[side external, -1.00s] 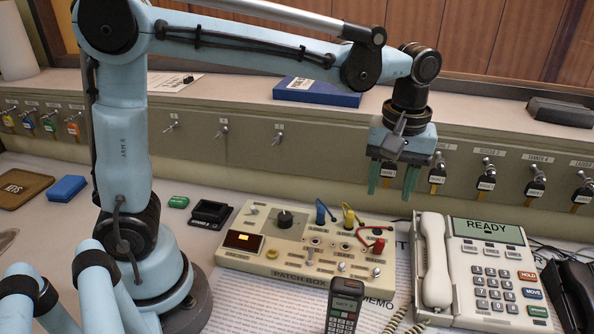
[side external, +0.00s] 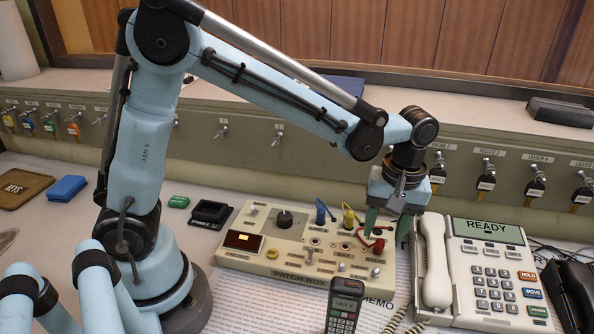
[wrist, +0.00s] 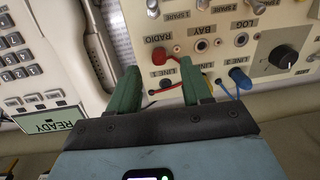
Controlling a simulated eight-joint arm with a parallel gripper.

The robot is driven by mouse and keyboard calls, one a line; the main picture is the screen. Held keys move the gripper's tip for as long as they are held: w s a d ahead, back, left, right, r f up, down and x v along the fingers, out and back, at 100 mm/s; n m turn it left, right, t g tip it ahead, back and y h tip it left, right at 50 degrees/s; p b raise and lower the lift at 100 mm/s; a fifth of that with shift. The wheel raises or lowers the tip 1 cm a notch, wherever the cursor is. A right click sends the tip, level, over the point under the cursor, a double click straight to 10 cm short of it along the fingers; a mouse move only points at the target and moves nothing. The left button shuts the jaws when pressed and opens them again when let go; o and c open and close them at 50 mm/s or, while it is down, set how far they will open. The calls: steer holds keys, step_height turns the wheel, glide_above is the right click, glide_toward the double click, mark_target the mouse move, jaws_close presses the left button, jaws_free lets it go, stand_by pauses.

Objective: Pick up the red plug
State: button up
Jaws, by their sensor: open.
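The red plug (side external: 378,246) stands at the right end of the cream patch box (side external: 290,262), with a red lead by it. In the wrist view the red plug (wrist: 159,57) shows just beyond the fingertips, roughly between them. My gripper (side external: 387,230) is open above the right end of the box, its green fingers pointing down on either side of the lead. In the wrist view my gripper (wrist: 160,76) has nothing clamped between its fingers. Whether a finger touches the lead I cannot tell.
Blue (side external: 320,212) and yellow (side external: 348,215) plugs stand left of my gripper. A telephone (side external: 480,265) with a white handset is close on the right. A dark handheld phone (side external: 344,305) stands in front of the box. The switch panel (side external: 230,140) runs behind.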

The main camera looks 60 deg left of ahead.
mark_target(382, 238)
steer(key=shift+s+d+f, duration=0.1)
steer(key=shift+s+f, duration=0.05)
steer(key=shift+f, duration=0.8)
steer(key=shift+s+f, duration=0.1)
steer(key=shift+f, duration=0.8)
jaws_close()
